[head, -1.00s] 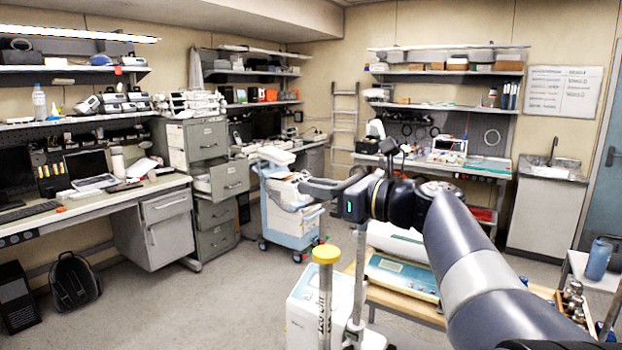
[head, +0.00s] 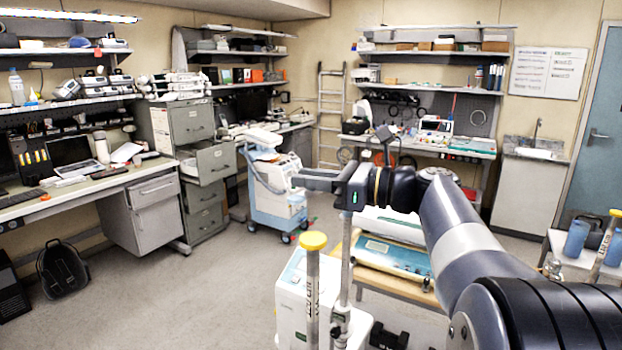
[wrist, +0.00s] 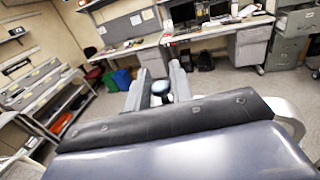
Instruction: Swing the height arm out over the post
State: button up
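A post with a yellow cap (head: 313,241) and dark markings stands upright in the near middle of the head view. It stands in front of a white box-shaped unit (head: 290,315). A thin silver pole (head: 344,265) rises just right of it. I cannot make out which part is the height arm. My gripper (head: 293,178) points left, above and behind the yellow cap in the picture, and holds nothing that I can see.
A low wooden table with a blue-and-white device (head: 395,255) stands behind the pole. A blue-and-white cart (head: 275,205) is farther back. Another yellow-capped post (head: 607,240) and a blue container (head: 577,238) are at the right. The floor at left front (head: 190,290) is clear.

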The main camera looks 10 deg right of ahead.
jog(key=shift+o, duration=1.1)
jog(key=shift+d, duration=0.1)
jog(key=b+v, duration=0.1)
jog(key=v, duration=0.9)
jog(key=shift+s+d+b, duration=0.2)
jog(key=shift+b, duration=0.1)
jog(key=p+x, duration=0.1)
jog(key=x, duration=0.9)
jog(key=shift+w+a+p, duration=0.2)
jog(key=shift+a+p, duration=0.1)
jog(key=shift+p, duration=0.05)
jog(key=shift+w+a+t, duration=0.1)
jog(key=shift+w+t, duration=0.05)
jog(key=shift+t, duration=0.15)
